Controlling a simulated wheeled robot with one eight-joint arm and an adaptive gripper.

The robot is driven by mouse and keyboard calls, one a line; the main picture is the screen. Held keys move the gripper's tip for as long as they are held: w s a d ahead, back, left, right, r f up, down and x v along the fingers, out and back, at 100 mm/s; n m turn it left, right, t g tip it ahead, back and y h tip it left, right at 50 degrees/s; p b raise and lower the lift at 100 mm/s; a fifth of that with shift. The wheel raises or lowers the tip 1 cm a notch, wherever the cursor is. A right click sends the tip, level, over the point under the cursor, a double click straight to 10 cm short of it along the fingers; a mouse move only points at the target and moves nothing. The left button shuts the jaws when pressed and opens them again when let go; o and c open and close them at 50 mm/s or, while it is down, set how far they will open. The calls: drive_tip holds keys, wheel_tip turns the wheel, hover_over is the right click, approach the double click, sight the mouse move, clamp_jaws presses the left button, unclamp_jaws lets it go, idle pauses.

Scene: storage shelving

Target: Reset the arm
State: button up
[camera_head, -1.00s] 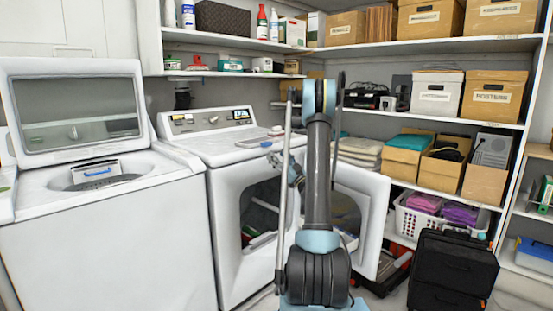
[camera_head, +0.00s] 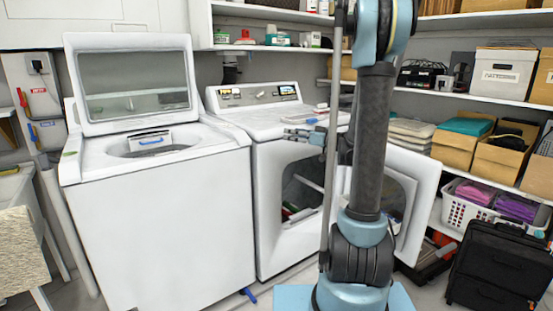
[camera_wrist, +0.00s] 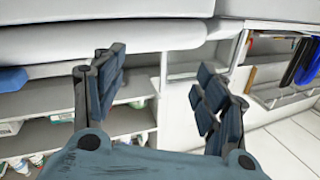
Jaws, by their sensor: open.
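My arm (camera_head: 372,150) stands upright in the head view, in front of the dryer. My gripper (camera_head: 305,135) shows small to the left of the arm, in front of the dryer's upper front edge. In the wrist view my gripper (camera_wrist: 158,85) has its two dark-padded fingers spread apart, with nothing between them. The wrist view looks toward white shelves and a pale floor. Part of the forearm is hidden behind the upright arm link.
A white washer (camera_head: 165,215) with raised lid stands at left. The dryer (camera_head: 270,160) has its door (camera_head: 425,185) swung open to the right. A laundry basket (camera_head: 465,213) and black suitcase (camera_head: 500,262) stand at right. Loaded shelves (camera_head: 470,95) line the back wall.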

drive_tip(key=s+a+f+m+g+h, duration=0.1)
drive_tip(key=s+f+m+g+h, duration=0.2)
drive_tip(key=s, duration=0.7)
drive_tip(key=s+a+f+g+h, duration=0.1)
drive_tip(key=s+f+g+h, duration=0.3)
drive_tip(key=s, duration=0.6)
drive_tip(key=s+d+f+m+h, duration=0.2)
drive_tip(key=s+d+f, duration=0.3)
drive_tip(key=s, duration=0.5)
drive_tip(key=s+d+f+m+g+h, duration=0.1)
drive_tip(key=s+d+f+m+h, duration=0.2)
drive_tip(key=s+d+f+h, duration=0.2)
drive_tip(key=s+d, duration=0.3)
drive_tip(key=s, duration=0.2)
drive_tip(key=shift+d+f+h, duration=0.15)
drive_tip(key=shift+f+h, duration=0.15)
drive_tip(key=shift+w+f, duration=0.2)
drive_tip(key=shift+w, duration=0.25)
